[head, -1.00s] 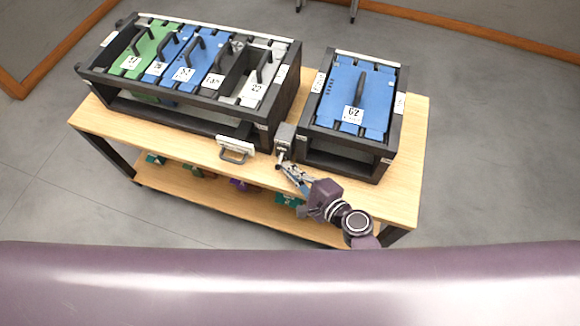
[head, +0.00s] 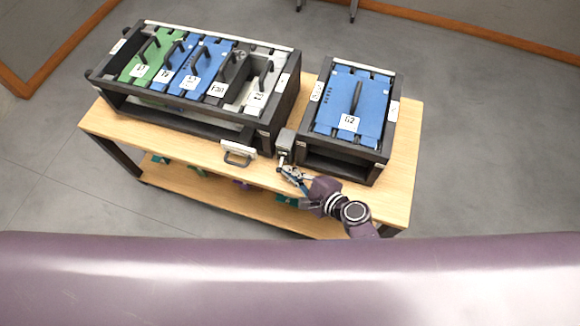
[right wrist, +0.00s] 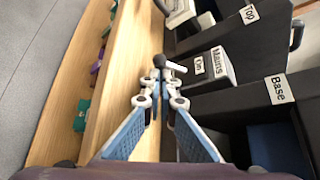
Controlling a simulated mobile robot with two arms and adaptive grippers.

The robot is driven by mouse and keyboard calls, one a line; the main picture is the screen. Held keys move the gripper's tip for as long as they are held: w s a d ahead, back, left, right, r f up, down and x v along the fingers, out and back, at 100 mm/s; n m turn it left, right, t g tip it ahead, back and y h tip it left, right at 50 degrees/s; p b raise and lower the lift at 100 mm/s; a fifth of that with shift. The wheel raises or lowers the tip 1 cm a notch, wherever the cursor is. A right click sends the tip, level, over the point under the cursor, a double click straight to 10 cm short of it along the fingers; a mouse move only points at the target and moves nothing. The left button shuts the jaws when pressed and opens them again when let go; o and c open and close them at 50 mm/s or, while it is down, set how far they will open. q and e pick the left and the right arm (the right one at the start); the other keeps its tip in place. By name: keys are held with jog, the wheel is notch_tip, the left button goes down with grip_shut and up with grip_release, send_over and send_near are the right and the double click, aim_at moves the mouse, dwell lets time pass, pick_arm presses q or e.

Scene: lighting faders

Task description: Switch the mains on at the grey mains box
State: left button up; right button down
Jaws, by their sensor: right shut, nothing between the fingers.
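The grey mains box (head: 286,139) stands at the table's front edge, in the gap between the two racks. In the right wrist view the mains box (right wrist: 216,67) carries the labels "Mains" and "On". A short pale lever with a dark knob (right wrist: 158,60) sticks out of its side towards my gripper. My right gripper (head: 284,171) is shut and empty, just in front of the box. In the right wrist view its fingertips (right wrist: 156,77) are at the knob; I cannot tell whether they touch it. My left gripper is out of view.
A long rack (head: 180,122) with green, blue and grey modules stands left of the box. A smaller rack (head: 385,145) with a blue module (head: 352,100) stands on the right. A handled piece (head: 238,152) lies at the front edge of the wooden table (head: 400,190).

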notch_tip(320, 180, up, 3)
jog(key=m+g+p, duration=0.2)
jog(key=g+p, duration=0.1)
jog(key=p, duration=0.6)
jog(key=shift+f, duration=0.2)
jog(key=shift+r+m+g+y+p, duration=0.1)
jog(key=shift+m+g+y+p, duration=0.2)
jog(key=shift+m+g+p, duration=0.5)
jog(key=shift+f, duration=0.2)
jog(key=shift+r, duration=0.1)
jog(key=shift+w+a+r+p, duration=0.1)
jog(key=shift+r+p, duration=0.7)
jog(key=shift+r, duration=0.2)
